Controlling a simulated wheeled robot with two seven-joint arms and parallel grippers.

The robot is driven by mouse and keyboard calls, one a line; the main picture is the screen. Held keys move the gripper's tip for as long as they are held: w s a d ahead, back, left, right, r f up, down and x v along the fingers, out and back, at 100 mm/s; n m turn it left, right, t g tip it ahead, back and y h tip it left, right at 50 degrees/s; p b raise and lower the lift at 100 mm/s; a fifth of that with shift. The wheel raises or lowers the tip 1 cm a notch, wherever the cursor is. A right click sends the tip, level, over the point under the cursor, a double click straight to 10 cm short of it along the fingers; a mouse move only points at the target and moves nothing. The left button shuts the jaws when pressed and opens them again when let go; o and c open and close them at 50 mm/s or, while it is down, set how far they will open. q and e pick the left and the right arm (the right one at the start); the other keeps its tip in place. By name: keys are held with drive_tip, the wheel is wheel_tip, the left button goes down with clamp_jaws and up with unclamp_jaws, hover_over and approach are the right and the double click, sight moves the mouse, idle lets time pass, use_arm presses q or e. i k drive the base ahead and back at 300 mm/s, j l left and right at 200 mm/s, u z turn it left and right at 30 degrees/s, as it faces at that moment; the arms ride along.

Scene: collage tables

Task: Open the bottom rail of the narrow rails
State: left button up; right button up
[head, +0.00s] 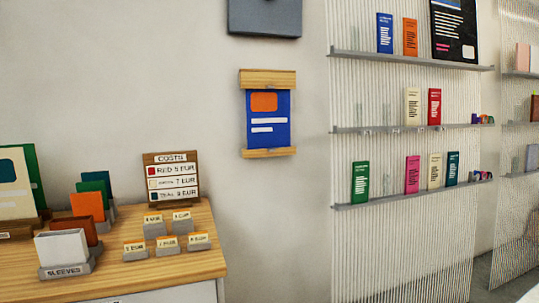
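A pair of short wooden rails hangs on the wall left of the shelves, with a blue poster between them. The top rail (267,78) is a thick wooden bar above the poster. The bottom rail (269,152) is a thinner wooden bar along the poster's lower edge. The blue poster (268,136) has an orange block and white lines and hangs upright. I cannot tell from here whether either rail is open or shut. Neither of my grippers shows in the head view.
A wooden table (205,264) at lower left holds a costs sign (172,179), card holders and a sleeves box (65,253). A ribbed panel (400,245) with ledges of booklets stands at right. A dark grey box (265,17) is above the rails. The wall below them is clear.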

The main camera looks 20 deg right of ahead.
sight(285, 150)
drive_tip(key=i+l+u, duration=0.2)
drive_tip(key=l, duration=0.15)
drive_tip(key=i+l+u, duration=0.15)
drive_tip(key=l, duration=0.25)
drive_tip(key=i+l+u, duration=0.2)
drive_tip(key=l, duration=0.2)
